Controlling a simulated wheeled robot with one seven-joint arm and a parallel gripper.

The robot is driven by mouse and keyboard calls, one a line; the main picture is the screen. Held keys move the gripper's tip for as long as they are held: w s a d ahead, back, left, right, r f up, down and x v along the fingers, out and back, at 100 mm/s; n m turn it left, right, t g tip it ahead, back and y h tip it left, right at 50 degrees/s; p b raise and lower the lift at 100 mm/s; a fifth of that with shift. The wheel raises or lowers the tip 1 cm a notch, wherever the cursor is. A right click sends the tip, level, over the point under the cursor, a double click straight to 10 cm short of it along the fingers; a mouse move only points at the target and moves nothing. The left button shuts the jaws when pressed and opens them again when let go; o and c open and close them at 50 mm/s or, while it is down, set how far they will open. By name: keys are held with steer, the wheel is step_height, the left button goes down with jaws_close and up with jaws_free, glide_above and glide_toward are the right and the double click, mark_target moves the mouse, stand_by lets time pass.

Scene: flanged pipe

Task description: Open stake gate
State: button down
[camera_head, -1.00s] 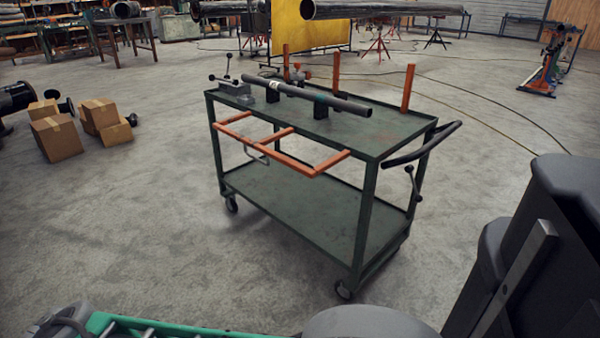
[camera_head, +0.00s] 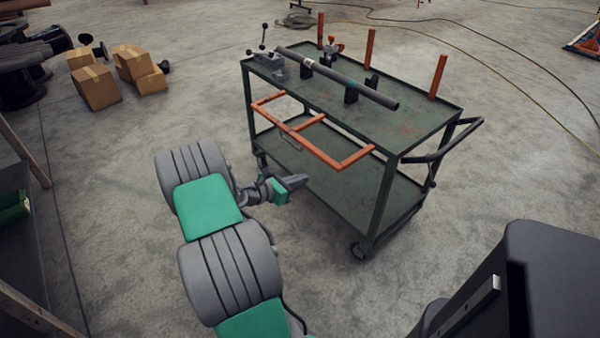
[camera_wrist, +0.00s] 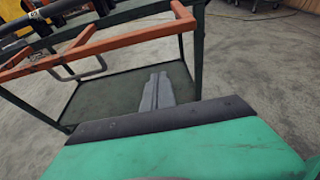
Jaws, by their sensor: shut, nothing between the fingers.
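The stake gate is an orange frame (camera_head: 318,153) on the near long side of the green cart (camera_head: 345,188).
A dark pipe (camera_head: 340,78) lies on black supports on the cart top, beside a vise (camera_head: 268,62). Orange posts (camera_head: 370,48) stand along the far side. A push handle (camera_head: 450,142) sticks out right. Cardboard boxes (camera_head: 97,86) lie left. The floor between is clear.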

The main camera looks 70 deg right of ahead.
steer(key=s+d+r, duration=0.2)
steer(key=s+d, duration=0.1)
steer(key=d, duration=0.3)
steer(key=shift+b, duration=0.3)
steer(key=shift+w+a, duration=0.1)
